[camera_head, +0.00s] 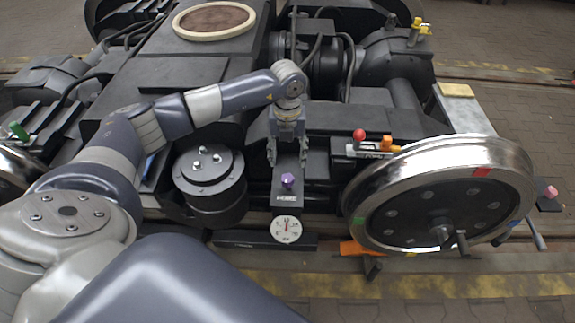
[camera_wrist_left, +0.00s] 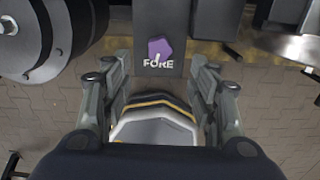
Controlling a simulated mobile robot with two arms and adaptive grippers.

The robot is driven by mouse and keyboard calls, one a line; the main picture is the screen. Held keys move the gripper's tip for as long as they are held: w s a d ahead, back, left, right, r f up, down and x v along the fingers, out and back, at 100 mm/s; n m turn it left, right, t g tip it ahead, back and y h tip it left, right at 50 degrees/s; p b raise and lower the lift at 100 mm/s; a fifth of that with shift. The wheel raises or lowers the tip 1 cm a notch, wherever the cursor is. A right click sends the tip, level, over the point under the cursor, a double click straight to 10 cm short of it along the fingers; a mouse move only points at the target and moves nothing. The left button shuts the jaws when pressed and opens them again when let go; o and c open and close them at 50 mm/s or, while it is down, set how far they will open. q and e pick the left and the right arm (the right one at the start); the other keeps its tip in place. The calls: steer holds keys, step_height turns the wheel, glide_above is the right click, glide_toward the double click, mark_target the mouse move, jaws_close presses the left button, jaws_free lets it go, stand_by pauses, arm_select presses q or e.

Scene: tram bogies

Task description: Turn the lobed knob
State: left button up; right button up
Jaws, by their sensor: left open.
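A purple lobed knob (camera_head: 288,180) sits on a dark upright plate (camera_head: 286,211) in the head view, above a small white label. In the left wrist view the knob (camera_wrist_left: 159,50) shows as a purple, rounded five-sided shape above the word FORE. My left gripper (camera_head: 287,158) is open and empty, its fingers pointing down just above the knob in the head view. In the left wrist view its two fingers (camera_wrist_left: 156,72) stand wide apart, with the knob beyond the tips and roughly centred between them. They appear clear of the knob. My right gripper is not in view.
A white dial gauge (camera_head: 286,228) sits below the knob. A round dark cylinder (camera_head: 209,176) stands close left. A steel wheel (camera_head: 440,195) and red and orange handles (camera_head: 372,143) lie to the right. A pink knob (camera_head: 550,191) is at far right.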

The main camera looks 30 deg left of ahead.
arm_select(q)
steer(key=shift+r, duration=1.45)
